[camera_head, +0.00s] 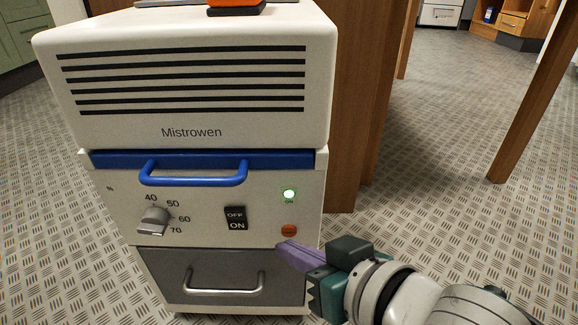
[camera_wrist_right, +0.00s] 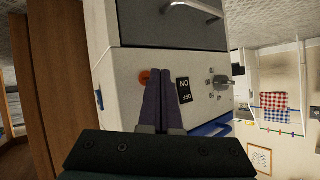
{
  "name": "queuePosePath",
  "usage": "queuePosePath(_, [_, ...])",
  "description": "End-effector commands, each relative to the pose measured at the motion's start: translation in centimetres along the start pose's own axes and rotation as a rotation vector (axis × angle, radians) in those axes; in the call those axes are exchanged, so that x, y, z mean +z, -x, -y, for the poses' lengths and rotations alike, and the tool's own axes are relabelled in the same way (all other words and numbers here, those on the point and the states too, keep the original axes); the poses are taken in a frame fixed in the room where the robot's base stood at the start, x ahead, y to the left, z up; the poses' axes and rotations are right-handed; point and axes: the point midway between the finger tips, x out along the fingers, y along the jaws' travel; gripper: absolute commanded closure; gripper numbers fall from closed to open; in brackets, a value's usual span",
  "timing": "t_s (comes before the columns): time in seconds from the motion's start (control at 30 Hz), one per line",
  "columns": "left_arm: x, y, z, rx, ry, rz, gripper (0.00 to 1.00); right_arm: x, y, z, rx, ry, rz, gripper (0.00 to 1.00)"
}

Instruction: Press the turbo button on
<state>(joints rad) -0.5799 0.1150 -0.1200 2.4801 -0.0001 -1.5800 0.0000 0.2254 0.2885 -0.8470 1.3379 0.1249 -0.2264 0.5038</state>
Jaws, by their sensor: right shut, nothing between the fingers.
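The white Mistrowen appliance (camera_head: 195,95) has a front panel (camera_head: 205,255) with a small round orange-red button (camera_head: 288,231) at lower right. The button also shows in the right wrist view (camera_wrist_right: 144,77); its label is too small to read. Above it a round green lamp (camera_head: 289,194) glows. My right gripper (camera_head: 284,247) is shut and empty. Its purple fingertips point at the panel just below the button, and appear right beside it in the wrist view (camera_wrist_right: 160,72). I cannot tell whether they touch the panel. My left gripper is out of view.
The panel also bears a grey dial (camera_head: 154,220), a black OFF/ON switch (camera_head: 236,218) and a blue handle (camera_head: 195,178). A grey drawer (camera_head: 205,283) is below. An orange object (camera_head: 236,3) sits on top. Wooden panels (camera_head: 350,100) stand close on the right; patterned floor (camera_head: 440,150) is open beyond.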

Motion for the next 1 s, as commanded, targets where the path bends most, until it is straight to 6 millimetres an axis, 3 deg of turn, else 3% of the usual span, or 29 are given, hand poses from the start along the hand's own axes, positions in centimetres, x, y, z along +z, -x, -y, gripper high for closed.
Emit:
queuePosePath(0.63, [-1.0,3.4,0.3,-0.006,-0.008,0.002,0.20,2.6,3.9,2.9,-0.001,-0.003,0.001,1.00])
queuePosePath(1.0, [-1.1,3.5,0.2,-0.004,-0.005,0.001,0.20,3.1,4.2,3.0,0.000,0.000,0.000,1.00])
